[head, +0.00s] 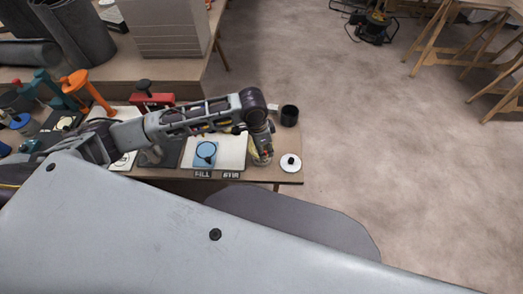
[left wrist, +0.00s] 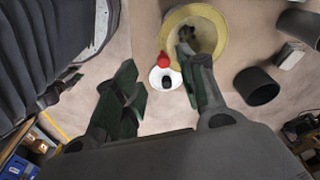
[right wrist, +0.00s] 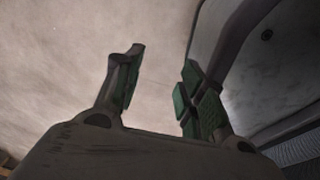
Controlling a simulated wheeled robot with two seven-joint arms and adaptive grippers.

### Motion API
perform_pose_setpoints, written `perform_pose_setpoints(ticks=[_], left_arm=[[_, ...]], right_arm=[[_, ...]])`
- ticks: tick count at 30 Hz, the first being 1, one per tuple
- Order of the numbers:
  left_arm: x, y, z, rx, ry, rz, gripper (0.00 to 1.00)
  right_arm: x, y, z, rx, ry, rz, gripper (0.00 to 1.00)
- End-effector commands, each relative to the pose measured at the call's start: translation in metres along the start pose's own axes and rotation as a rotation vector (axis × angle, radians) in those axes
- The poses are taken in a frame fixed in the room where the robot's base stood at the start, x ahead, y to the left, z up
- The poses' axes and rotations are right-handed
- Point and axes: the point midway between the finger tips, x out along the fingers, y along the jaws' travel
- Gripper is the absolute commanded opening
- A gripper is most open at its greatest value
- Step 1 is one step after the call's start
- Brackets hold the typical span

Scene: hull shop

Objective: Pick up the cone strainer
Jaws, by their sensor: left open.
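A round piece with a wide yellow rim and a pale hollow middle, which looks like the cone strainer (left wrist: 226,47), is at the top of the left wrist view. In the head view, only a bit of yellowish edge shows beside my left gripper (head: 263,147), which hides most of it. My left gripper is open in the left wrist view (left wrist: 158,72). One finger overlaps the yellow rim and reaches over the hollow; the other is outside it, to the left. I cannot tell whether they touch. My right gripper (right wrist: 160,62) is open and empty, away from the bench.
A white disc with a black knob (head: 290,163) lies near the bench corner. A black cup (head: 289,115) and a small pale box (left wrist: 290,55) are close to the strainer. A blue item (head: 205,153) lies on a white sheet to the left. Open floor lies to the right.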

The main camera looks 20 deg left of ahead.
Motion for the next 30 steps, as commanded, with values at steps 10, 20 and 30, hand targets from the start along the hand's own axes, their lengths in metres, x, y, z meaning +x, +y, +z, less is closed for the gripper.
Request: perform_pose_setpoints(ticks=[10,20,30], left_arm=[[0.037,-0.005,0.001,0.001,0.0,0.0,0.4],[0.046,-0.005,0.001,0.001,0.0,0.0,0.4],[0.046,-0.005,0.002,0.001,0.0,0.0,0.35]], right_arm=[[0.002,0.006,-0.022,0.0,0.021,0.007,0.4],[0.001,0.003,-0.03,0.002,0.032,0.004,0.4],[0.002,-0.005,-0.018,0.005,0.016,-0.005,0.4]])
